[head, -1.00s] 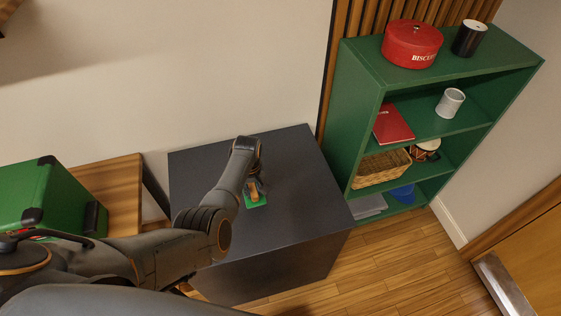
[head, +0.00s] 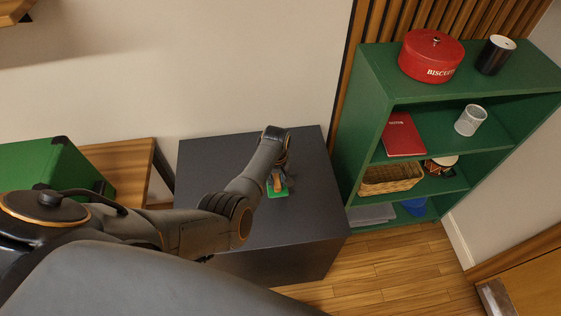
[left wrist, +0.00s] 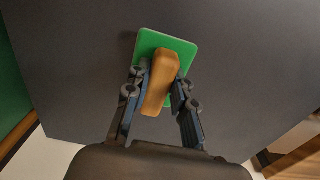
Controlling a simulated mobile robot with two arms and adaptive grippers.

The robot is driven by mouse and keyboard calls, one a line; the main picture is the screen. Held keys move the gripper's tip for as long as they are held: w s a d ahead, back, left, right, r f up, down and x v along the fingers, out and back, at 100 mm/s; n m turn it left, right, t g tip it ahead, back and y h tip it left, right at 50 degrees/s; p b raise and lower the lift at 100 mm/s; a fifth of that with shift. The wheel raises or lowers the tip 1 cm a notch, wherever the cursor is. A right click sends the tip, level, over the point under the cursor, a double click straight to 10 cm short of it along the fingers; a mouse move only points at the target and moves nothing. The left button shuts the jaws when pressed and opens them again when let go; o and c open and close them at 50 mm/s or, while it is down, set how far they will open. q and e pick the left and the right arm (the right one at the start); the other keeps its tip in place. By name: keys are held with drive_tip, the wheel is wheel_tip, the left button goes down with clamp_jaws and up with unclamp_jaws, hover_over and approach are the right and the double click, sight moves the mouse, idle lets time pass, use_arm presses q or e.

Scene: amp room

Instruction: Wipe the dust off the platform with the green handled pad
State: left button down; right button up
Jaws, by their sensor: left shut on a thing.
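The dark grey platform (head: 215,160) stands against the wall in the middle of the head view. The green pad (head: 284,191) with a wooden handle (head: 275,181) is on the platform's top, near its middle. My left gripper (head: 278,174) is shut on the handle. In the left wrist view the fingers (left wrist: 164,88) sit on both sides of the tan handle (left wrist: 161,80), with the green pad (left wrist: 184,50) flat beneath. It looks to rest on the platform (left wrist: 250,60), though I cannot see the contact. No dust can be made out. My right gripper is not in view.
A green shelf (head: 368,95) stands right of the platform with a red biscuit tin (head: 431,52), a black cup (head: 495,56), a white cup (head: 470,120) and a basket (head: 392,178). A green case (head: 35,165) is on a wooden bench (head: 125,165) at left. Wood floor (head: 380,265) lies in front.

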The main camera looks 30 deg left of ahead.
use_arm(q)
drive_tip(key=r, duration=0.1)
drive_tip(key=r+p, duration=0.2)
drive_tip(key=shift+s+a, duration=0.3)
drive_tip(key=shift+s, duration=0.05)
drive_tip(key=shift+r+p, duration=0.4)
drive_tip(key=shift+w+d+r+p, duration=0.1)
drive_tip(key=shift+w+r+p, duration=0.05)
drive_tip(key=shift+r+p, duration=0.85)
drive_tip(key=shift+r, duration=0.2)
drive_tip(key=shift+f, duration=0.1)
